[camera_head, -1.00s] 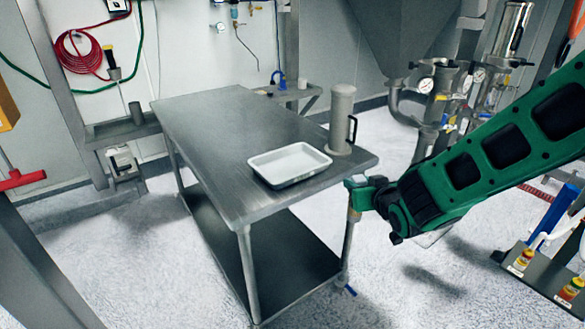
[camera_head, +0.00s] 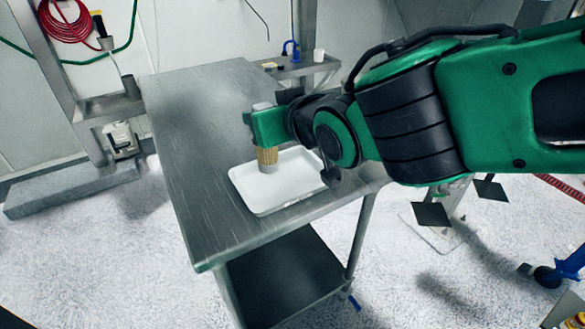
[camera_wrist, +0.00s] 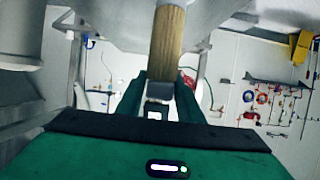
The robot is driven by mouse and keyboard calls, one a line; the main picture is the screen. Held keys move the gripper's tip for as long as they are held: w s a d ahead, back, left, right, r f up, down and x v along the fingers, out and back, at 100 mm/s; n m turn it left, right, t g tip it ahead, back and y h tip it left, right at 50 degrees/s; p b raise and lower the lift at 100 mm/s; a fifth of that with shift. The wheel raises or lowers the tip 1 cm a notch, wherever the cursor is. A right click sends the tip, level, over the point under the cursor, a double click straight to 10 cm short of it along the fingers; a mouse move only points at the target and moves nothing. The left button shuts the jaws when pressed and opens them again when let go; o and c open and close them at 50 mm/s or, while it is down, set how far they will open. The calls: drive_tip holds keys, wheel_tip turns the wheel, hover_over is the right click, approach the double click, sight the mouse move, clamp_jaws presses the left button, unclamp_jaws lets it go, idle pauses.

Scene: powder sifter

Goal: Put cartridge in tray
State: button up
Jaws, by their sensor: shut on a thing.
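The cartridge (camera_head: 267,157) is a short upright cylinder, tan and ribbed with a grey lower end. My gripper (camera_head: 266,142) is shut on its upper part and holds it over the left back part of the white tray (camera_head: 290,194). I cannot tell whether its lower end touches the tray floor. The tray is shallow with a raised rim and lies on the steel table; my arm hides part of its right back side. In the wrist view the tan cartridge (camera_wrist: 168,42) stands between the fingers of my gripper (camera_wrist: 160,95).
The steel table (camera_head: 185,120) has clear room left of and behind the tray. A side shelf (camera_head: 305,67) with a blue item and a white cup stands behind it. A grey cylinder (camera_wrist: 18,30) shows at the left in the wrist view.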

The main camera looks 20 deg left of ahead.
drive_tip(key=shift+w, duration=0.25)
drive_tip(key=w+d+f, duration=0.3)
drive_tip(key=w+f, duration=0.7)
drive_tip(key=w, duration=0.1)
drive_tip(key=shift+f, duration=0.35)
drive_tip(key=shift+d, duration=0.1)
drive_tip(key=o, duration=1.2)
drive_tip(key=shift+f, duration=0.1)
drive_tip(key=shift+c, duration=0.2)
drive_tip(key=v, duration=1.2)
drive_tip(key=shift+w+d, duration=0.1)
drive_tip(key=shift+d, duration=0.05)
